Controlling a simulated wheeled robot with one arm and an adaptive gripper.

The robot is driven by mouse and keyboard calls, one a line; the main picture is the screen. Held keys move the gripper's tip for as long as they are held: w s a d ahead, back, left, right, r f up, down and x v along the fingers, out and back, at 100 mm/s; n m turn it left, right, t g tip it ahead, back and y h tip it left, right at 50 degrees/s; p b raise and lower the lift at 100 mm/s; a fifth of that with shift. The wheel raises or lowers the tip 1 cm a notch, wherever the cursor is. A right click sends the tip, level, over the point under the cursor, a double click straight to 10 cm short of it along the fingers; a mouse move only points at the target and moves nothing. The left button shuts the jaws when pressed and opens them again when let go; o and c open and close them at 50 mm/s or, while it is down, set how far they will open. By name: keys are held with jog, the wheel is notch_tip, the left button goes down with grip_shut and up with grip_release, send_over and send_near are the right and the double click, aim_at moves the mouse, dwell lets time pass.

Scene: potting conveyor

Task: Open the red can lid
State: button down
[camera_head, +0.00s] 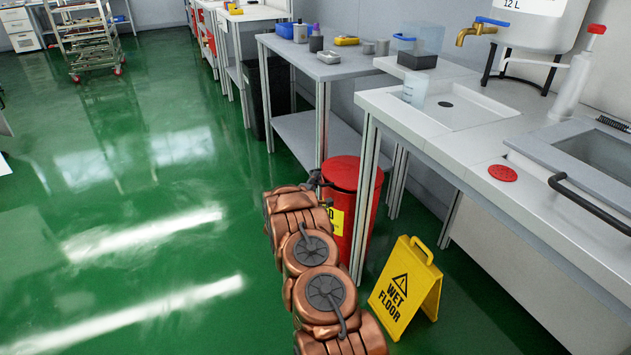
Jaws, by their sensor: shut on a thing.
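The red can (364,225) stands on the floor under the front corner of the grey bench. It has a yellow label on its side, partly hidden by my arm. Its round red lid (347,172) looks closed on top, level or nearly so. My gripper (324,190) is at the left edge of the lid, shut on it. The fingertips are small and partly hidden by my copper-coloured arm, so the exact grip on the edge is hard to see.
A yellow wet floor sign (406,289) stands right of the can. A bench leg (364,200) rises close by the can. The sink counter (462,135) is at the right, and a dark bin (266,98) stands behind. The green floor at left is free.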

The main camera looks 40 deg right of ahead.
jog(key=s+d+r+m+g+y+p, duration=0.1)
jog(key=d+r+m+y+p, duration=0.3)
jog(key=r+p, duration=0.8)
jog(key=shift+s+d+r+p, duration=0.3)
jog(key=shift+s+d+r, duration=0.3)
jog(key=shift+r, duration=0.65)
jog(key=shift+w+d, duration=0.1)
jog(key=shift+d, duration=0.05)
jog(key=c, duration=1.2)
grip_release()
jog(key=v, duration=1.2)
jog(key=shift+w+r, duration=0.1)
jog(key=shift+r, duration=0.05)
